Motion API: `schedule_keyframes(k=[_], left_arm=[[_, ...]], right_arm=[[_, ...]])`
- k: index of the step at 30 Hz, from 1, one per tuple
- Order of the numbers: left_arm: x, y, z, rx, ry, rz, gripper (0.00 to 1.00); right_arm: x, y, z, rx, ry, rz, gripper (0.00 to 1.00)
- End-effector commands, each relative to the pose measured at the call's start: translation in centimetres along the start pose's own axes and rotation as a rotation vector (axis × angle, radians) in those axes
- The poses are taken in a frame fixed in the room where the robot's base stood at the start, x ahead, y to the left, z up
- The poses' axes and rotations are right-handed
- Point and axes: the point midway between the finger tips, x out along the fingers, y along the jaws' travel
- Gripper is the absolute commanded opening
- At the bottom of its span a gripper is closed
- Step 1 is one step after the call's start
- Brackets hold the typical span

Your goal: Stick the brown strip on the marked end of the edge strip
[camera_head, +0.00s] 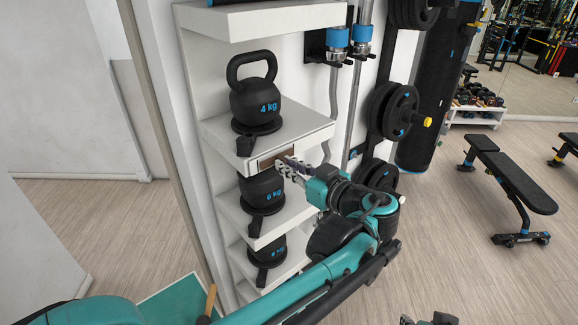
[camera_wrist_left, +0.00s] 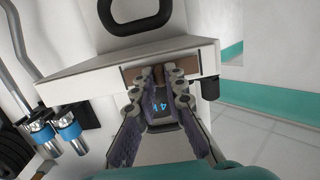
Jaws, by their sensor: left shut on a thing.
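The brown strip (camera_head: 265,160) lies along the left end of the white shelf front, the edge strip (camera_head: 312,140), in the head view. In the left wrist view the brown strip (camera_wrist_left: 187,65) shows to both sides of the fingertips, in front of or against the white edge strip (camera_wrist_left: 90,83). My left gripper (camera_head: 287,167) is shut on the brown strip's middle; its fingers (camera_wrist_left: 159,88) hide part of it. I cannot tell whether the strip touches the edge. The end marking is not clear. Two dark pieces at the bottom of the head view may be my right gripper (camera_head: 430,320).
A 4 kg kettlebell (camera_head: 262,95) stands on this shelf. A 6 kg kettlebell (camera_head: 262,192) and another (camera_head: 267,248) stand on shelves below. Black weight plates (camera_head: 395,110) hang to the right. A bench (camera_head: 510,180) stands farther right on open floor.

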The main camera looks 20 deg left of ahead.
Motion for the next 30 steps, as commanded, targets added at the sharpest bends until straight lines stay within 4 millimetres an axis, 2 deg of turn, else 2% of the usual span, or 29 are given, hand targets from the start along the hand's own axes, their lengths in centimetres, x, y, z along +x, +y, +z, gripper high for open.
schedule_keyframes(k=[3,4,6,15,19,30], left_arm=[[0.0,0.0,0.0,0.0,0.0,0.0,0.0],[0.0,0.0,0.0,0.0,0.0,0.0,0.16],[0.0,0.0,0.0,0.0,0.0,0.0,0.35],[-0.1,0.0,0.0,0.0,0.0,0.0,0.35],[-1.0,0.1,0.0,0.001,0.0,0.003,0.35],[-8.7,0.1,0.0,0.001,0.0,0.005,0.35]], right_arm=[[0.0,0.0,0.0,0.0,0.0,0.0,0.44],[0.0,0.0,0.0,0.0,0.0,0.0,0.44],[0.0,0.0,0.0,0.0,0.0,0.0,0.44],[0.0,0.0,0.0,0.0,0.0,0.0,0.44],[0.0,0.0,0.0,0.0,0.0,0.0,0.44],[0.0,0.0,0.0,0.0,0.0,0.0,0.44]])
